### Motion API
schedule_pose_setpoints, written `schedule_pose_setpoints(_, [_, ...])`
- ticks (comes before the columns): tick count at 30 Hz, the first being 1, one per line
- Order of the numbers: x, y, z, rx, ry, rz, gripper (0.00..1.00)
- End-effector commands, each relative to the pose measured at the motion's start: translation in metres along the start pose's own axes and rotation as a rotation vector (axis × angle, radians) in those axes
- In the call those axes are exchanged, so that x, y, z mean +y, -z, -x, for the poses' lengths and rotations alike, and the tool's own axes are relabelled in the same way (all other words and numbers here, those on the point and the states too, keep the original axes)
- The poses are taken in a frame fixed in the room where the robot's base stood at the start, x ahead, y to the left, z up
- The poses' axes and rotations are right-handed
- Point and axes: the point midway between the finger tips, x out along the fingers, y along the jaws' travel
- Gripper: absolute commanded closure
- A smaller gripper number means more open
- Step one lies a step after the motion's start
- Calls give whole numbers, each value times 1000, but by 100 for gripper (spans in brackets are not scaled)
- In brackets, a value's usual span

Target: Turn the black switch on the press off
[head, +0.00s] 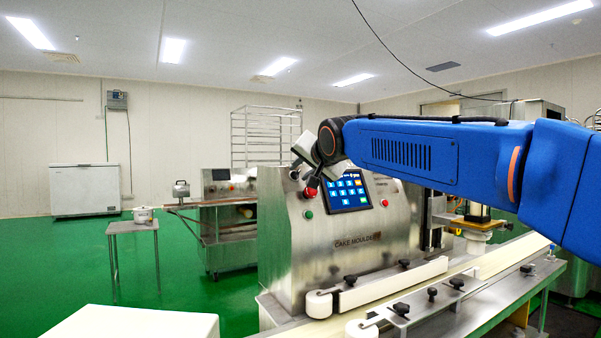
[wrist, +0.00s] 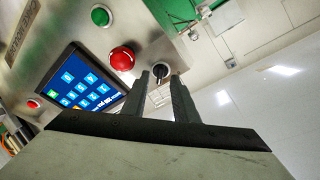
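The press (head: 330,238) is a steel machine with a lit touchscreen on its sloped front, in the middle of the head view. The black switch (wrist: 160,71) shows in the wrist view beside a red mushroom button (wrist: 122,58). In the head view my gripper and wrist cover the switch. My gripper (wrist: 162,76) is open, with one finger on each side of the switch in the picture. I cannot tell whether the fingers touch it or how its knob is turned.
A green button (wrist: 101,15) and the touchscreen (wrist: 80,82) lie close to the switch. The press's conveyor (head: 395,290) with white guides runs along the front. A small table (head: 132,227) with a pot and a white chest freezer (head: 85,190) stand farther left. Green floor between is clear.

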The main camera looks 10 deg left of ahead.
Motion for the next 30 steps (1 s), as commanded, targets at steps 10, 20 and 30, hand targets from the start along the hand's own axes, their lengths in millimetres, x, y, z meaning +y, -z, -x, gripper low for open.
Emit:
schedule_pose_setpoints(10, [0,0,-13,1,1,0,73])
schedule_pose_setpoints(20, [0,0,-13,0,0,0,100])
schedule_pose_setpoints(30, [1,0,-13,0,7,34,100])
